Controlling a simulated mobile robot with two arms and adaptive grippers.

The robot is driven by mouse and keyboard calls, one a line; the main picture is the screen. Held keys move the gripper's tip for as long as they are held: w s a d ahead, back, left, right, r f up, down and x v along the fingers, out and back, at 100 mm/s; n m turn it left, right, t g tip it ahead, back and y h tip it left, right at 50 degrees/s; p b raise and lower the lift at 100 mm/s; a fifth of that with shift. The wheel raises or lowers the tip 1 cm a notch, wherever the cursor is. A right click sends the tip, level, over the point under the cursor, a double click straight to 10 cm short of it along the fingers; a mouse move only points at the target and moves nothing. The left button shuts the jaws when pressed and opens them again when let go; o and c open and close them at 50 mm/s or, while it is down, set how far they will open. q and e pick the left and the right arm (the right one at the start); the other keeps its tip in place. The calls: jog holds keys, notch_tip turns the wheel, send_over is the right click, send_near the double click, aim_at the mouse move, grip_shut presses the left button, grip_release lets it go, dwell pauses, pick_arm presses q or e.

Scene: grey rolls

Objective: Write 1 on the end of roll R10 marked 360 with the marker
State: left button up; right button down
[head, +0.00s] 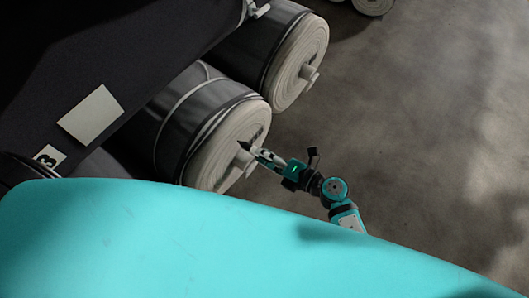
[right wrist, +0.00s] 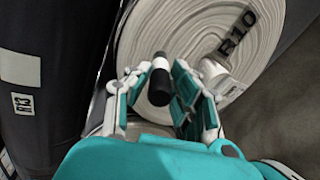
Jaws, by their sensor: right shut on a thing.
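The pale, spiral-layered end of roll R10 (head: 212,160) faces right in the head view. In the right wrist view this end (right wrist: 185,30) fills the top, with black R10 lettering (right wrist: 238,34) at its upper right. My right gripper (head: 256,152) is in front of this end. In the right wrist view its fingers (right wrist: 150,92) are closed around a black and white marker (right wrist: 160,78). The dark marker tip (head: 244,145) points at the roll end; I cannot tell whether it touches. No mark 360 is readable. My left gripper is out of view.
Another grey roll (head: 300,62) lies just beyond R10, with a core stub sticking out. A dark roll with a blank white label (head: 90,115) lies above and left; its tag reads R13 in the wrist view (right wrist: 22,103). Bare concrete floor (head: 420,120) is free at right.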

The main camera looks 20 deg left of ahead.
jog(key=shift+w+a, duration=0.15)
jog(key=shift+a, duration=0.2)
dwell(0.7)
dwell(0.6)
jog(key=shift+a, duration=0.25)
dwell(1.0)
jog(key=shift+d+f+b, duration=0.1)
jog(key=shift+f+b, duration=1.6)
jog(key=shift+f, duration=1.05)
dwell(2.1)
